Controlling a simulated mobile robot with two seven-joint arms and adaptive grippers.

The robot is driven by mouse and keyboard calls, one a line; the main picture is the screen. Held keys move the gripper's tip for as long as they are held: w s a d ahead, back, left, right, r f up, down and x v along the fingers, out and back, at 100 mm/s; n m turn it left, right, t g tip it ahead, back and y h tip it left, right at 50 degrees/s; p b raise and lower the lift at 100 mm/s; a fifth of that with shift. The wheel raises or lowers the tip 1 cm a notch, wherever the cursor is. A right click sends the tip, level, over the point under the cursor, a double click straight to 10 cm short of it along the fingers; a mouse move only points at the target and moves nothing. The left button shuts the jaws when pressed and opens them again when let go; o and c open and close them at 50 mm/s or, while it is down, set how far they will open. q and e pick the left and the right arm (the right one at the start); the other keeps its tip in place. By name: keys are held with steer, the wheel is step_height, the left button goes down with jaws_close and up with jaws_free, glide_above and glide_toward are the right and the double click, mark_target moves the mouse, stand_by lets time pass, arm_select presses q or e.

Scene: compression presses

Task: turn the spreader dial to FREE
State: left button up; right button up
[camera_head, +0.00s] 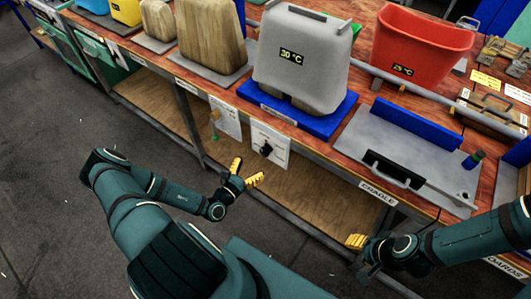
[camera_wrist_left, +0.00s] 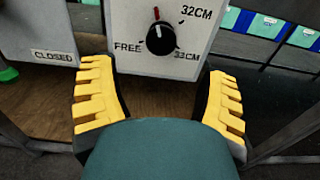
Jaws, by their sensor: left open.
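The spreader dial (camera_wrist_left: 161,38) is a round black knob on a white panel (camera_wrist_left: 190,66) in the left wrist view. Its red pointer points up, a little left of straight up. FREE is printed left of the knob, 32CM at upper right and 33CM at lower right. In the head view the dial (camera_head: 266,149) is on the panel at the bench's front edge. My left gripper (camera_head: 248,171) has yellow fingers spread open and empty, below and in front of the dial, apart from it. My right gripper (camera_head: 357,242) shows only partly at lower right; its opening is unclear.
A panel marked CLOSED (camera_wrist_left: 52,54) hangs left of the dial panel. Above on the bench stand a grey 30 °C container (camera_head: 300,65) on a blue base and a red 25 °C bin (camera_head: 420,45). A grey plate with a black handle (camera_head: 394,170) lies at right. A wooden shelf (camera_head: 300,205) runs underneath.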

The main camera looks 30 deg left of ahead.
mark_target(263, 154)
arm_select(q)
steer(key=w, duration=0.3)
steer(key=w+b, duration=0.1)
steer(key=w, duration=0.5)
steer(key=shift+d, duration=0.4)
steer(key=c, duration=1.2)
